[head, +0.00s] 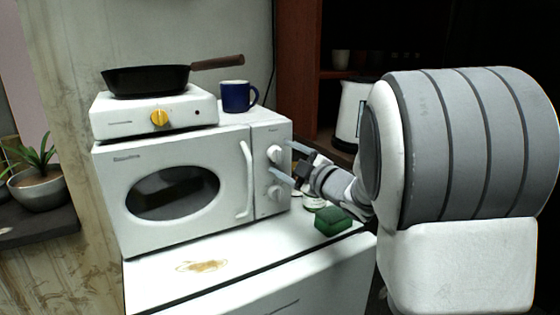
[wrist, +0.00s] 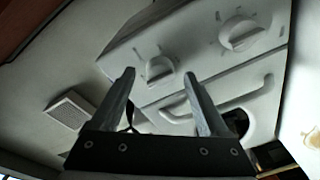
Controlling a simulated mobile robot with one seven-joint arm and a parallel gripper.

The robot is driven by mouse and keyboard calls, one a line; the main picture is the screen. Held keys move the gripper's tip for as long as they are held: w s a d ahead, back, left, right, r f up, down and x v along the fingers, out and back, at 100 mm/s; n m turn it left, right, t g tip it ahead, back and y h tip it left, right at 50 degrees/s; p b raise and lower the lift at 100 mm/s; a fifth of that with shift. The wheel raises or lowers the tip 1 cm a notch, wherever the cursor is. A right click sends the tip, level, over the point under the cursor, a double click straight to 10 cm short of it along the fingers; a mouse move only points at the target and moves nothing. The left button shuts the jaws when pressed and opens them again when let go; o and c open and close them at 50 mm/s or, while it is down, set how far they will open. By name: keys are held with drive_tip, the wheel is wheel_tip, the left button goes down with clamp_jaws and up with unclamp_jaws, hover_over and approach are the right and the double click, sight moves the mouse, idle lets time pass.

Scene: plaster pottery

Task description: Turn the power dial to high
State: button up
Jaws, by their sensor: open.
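The white microwave (head: 225,148) has two round white dials on its right-hand panel, an upper dial (head: 274,154) and a lower dial (head: 275,192). Their labels are too small to read, so I cannot tell which is the power dial. My gripper (head: 288,162) is open and empty, just right of the panel, its fingers pointing at it near the upper dial. In the wrist view, the upper dial (wrist: 158,68) shows between and beyond my fingertips (wrist: 160,75), and the lower dial (wrist: 242,34) is to the right. I see no contact with either dial.
A white hot plate (head: 155,122) with a yellow knob and a black pan (head: 147,80) sits on the microwave beside a blue mug (head: 236,96). A green block (head: 332,221) lies on the counter below my arm. The counter front is clear except for a brown stain (head: 203,266).

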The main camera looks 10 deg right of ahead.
drive_tip(key=shift+w+a, duration=0.2)
drive_tip(key=shift+w, duration=0.2)
drive_tip(key=shift+c, duration=0.3)
clamp_jaws()
